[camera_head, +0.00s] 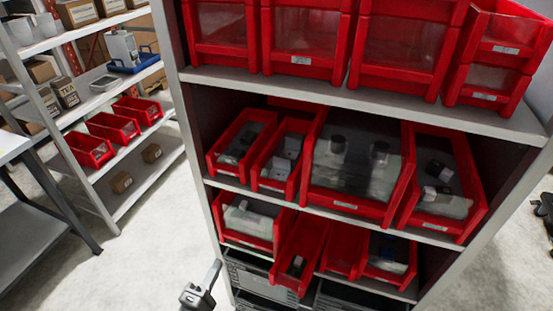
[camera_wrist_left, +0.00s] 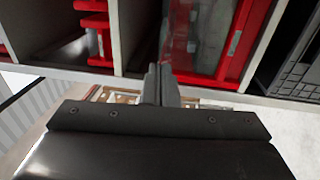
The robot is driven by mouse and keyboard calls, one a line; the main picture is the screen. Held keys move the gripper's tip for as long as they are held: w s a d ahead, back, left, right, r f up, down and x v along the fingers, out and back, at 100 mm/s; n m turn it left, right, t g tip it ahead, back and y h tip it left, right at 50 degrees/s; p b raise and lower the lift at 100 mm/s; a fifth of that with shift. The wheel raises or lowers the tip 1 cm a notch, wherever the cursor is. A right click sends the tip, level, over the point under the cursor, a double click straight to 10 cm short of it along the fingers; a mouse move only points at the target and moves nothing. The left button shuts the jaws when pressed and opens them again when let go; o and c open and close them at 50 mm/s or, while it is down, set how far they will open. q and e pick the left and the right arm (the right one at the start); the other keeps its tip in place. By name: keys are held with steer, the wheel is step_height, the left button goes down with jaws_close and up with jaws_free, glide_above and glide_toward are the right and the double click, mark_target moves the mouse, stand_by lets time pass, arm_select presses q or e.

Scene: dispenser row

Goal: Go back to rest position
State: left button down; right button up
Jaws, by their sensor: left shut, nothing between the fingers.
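My left gripper (camera_head: 212,273) shows at the bottom of the head view, in front of the left edge of the dispenser shelf (camera_head: 370,105). In the left wrist view its two fingers (camera_wrist_left: 160,85) are together with nothing between them. A shelf edge and red bins (camera_wrist_left: 215,45) lie beyond the fingers in that view. My right gripper is in neither view.
Red bins (camera_head: 345,205) with small parts fill the shelf's middle row. In the lower row one bin (camera_head: 300,250) sticks out past its neighbours. A second rack (camera_head: 120,205) with red bins and boxes stands at left. Bare floor (camera_head: 150,265) lies between them.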

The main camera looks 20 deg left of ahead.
arm_select(q)
steer(key=s+a+f+m+g+y+b, duration=0.15)
steer(key=s+f+m+g, duration=0.25)
steer(key=f, duration=0.9)
steer(key=s+a+f+m+g+y, duration=0.1)
steer(key=s+a+f+m+g, duration=0.25)
steer(key=f, duration=0.95)
steer(key=s+f+m+g, duration=0.4)
steer(key=s+f, duration=0.4)
steer(key=s, duration=0.4)
steer(key=s+f+m+g+b, duration=0.1)
steer(key=s+f+m+g, duration=0.4)
steer(key=s+f, duration=0.3)
steer(key=s+g, duration=0.1)
steer(key=s, duration=0.3)
